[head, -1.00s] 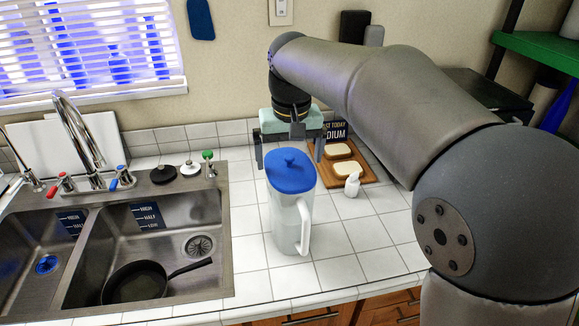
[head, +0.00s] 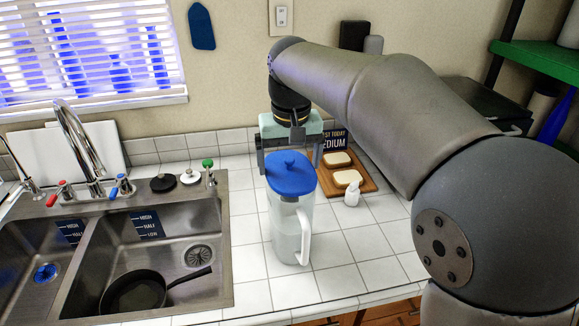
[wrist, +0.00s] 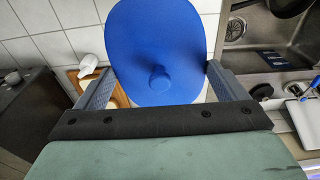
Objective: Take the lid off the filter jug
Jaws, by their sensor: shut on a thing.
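The filter jug (head: 284,232) stands upright on the white tiled counter, clear-walled with a white handle on its right. Its blue lid (head: 290,173), with a round knob, covers the top; I cannot tell whether there is a gap under it. My gripper (head: 289,158) is behind and over the lid, shut on it with a finger at each side. In the wrist view the lid (wrist: 158,45) lies between the two fingers of my gripper (wrist: 160,82), with the knob in front of the palm. The lid hides the jug there.
A wooden board (head: 365,184) with two pale slices and a small white bottle (head: 352,191) are right of the jug. A sink (head: 228,250) with a black pan (head: 133,293) is at left. A dark sign (head: 334,138) stands behind. The front counter is clear.

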